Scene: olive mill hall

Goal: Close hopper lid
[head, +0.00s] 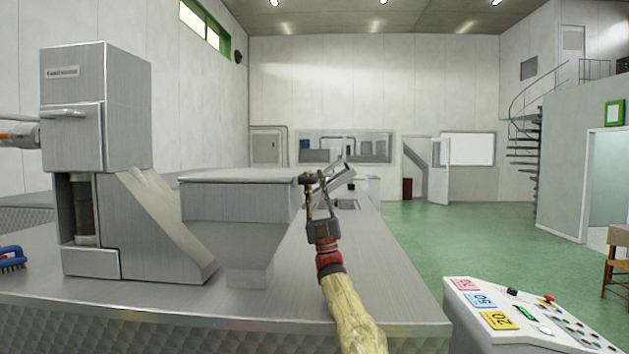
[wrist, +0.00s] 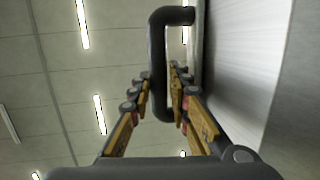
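The grey metal hopper (head: 235,230) stands on the bench in the head view. Its flat lid (head: 240,176) lies about level across the top; I cannot tell whether it sits fully on the rim. In the wrist view the lid's pale brushed face (wrist: 240,65) fills the right side. A dark C-shaped handle (wrist: 157,65) sticks out from it. My gripper (head: 317,183) points up at the lid's right end. In the wrist view my gripper (wrist: 160,85) has its fingers apart, one on each side of the handle bar. Firm contact with the bar cannot be made out.
A tall metal feed machine (head: 95,105) with a sloping chute stands left of the hopper on the steel bench (head: 140,300). A blue brush (head: 12,258) lies at the far left. A control panel (head: 525,318) stands at front right. Green floor (head: 455,235) is open beyond.

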